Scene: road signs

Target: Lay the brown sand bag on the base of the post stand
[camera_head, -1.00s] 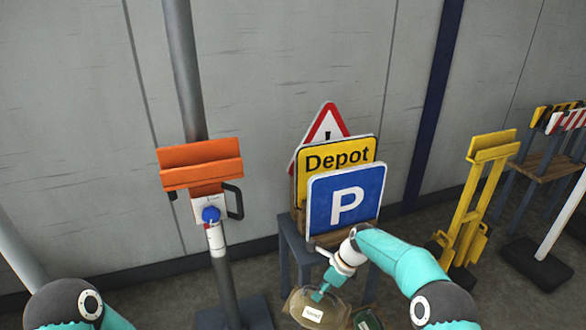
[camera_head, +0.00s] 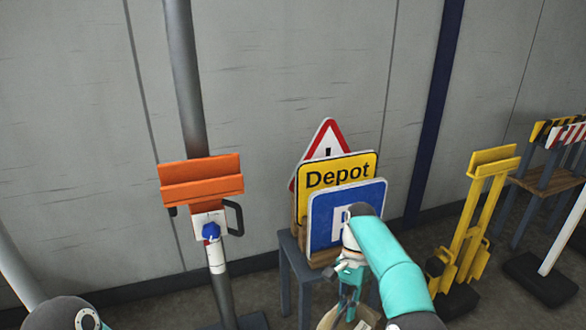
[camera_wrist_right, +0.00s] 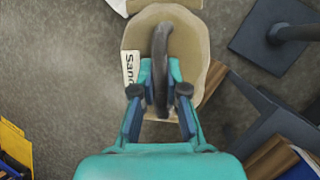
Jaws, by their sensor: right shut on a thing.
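The brown sand bag (camera_wrist_right: 190,50) with a white "Sand" label hangs below my right gripper (camera_wrist_right: 161,100) in the right wrist view. The gripper's fingers are shut on the bag's dark loop handle. In the head view, the right gripper (camera_head: 346,300) is in front of the blue P sign, and only part of the bag (camera_head: 331,316) shows at the bottom edge. The post stand's dark base (camera_head: 252,321) is partly cut off at the bottom of the head view, left of the bag. A dark square base with a post (camera_wrist_right: 275,45) shows right of the bag in the wrist view. My left gripper is out of view.
An orange sign holder (camera_head: 202,182) tops the post. A dark table (camera_head: 297,270) with P, Depot (camera_head: 335,175) and warning signs stands near my right arm. A yellow stand (camera_head: 475,225) and another dark base (camera_head: 540,278) are at right.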

